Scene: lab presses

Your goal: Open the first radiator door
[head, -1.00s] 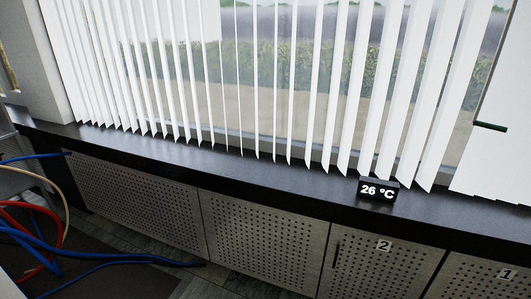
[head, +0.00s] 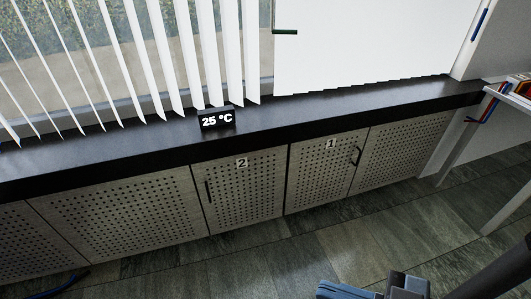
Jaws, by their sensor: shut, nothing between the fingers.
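The door marked 1 (head: 322,178) is a grey perforated metal panel under the black sill, right of the middle in the head view. It looks closed, flush with the panels beside it. Its dark handle (head: 356,156) is near its upper right edge. The door marked 2 (head: 245,190) is to its left, also closed, with a dark handle (head: 209,191) on its left side. Blue and dark parts of my own arm show at the bottom edge, well below the doors. My gripper's fingers cannot be made out.
A black sill (head: 330,108) runs above the doors, with a display (head: 216,120) reading 25 °C. Plain perforated panels flank the numbered doors. The tiled floor (head: 400,215) before door 1 is clear. A white table (head: 510,96) stands at the right edge. Cables lie at lower left.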

